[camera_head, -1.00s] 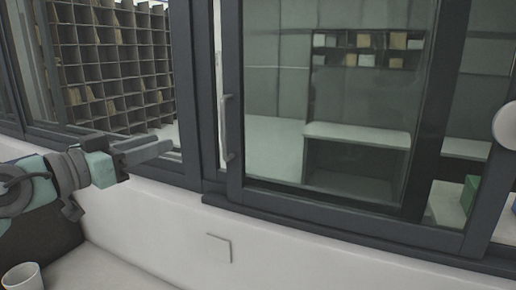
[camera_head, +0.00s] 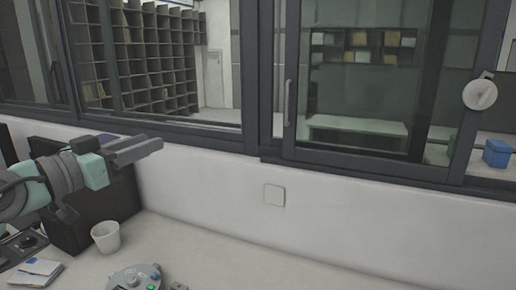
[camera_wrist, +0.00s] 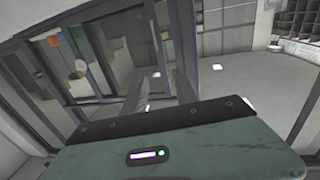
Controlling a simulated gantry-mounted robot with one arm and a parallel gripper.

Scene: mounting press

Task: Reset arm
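My arm reaches in from the left edge of the head view. My gripper (camera_head: 158,146) points to the right, in front of the white wall below the window. It is empty. In the wrist view, the two grey fingers (camera_wrist: 168,78) stand apart with a clear gap between them, so the gripper is open. Nothing touches the fingertips.
A sliding window with dark frames (camera_head: 264,80) spans the back. A white cup (camera_head: 105,236) stands on the counter near a dark box (camera_head: 100,205). A round device with a green button (camera_head: 136,277) and papers (camera_head: 36,272) lie in front.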

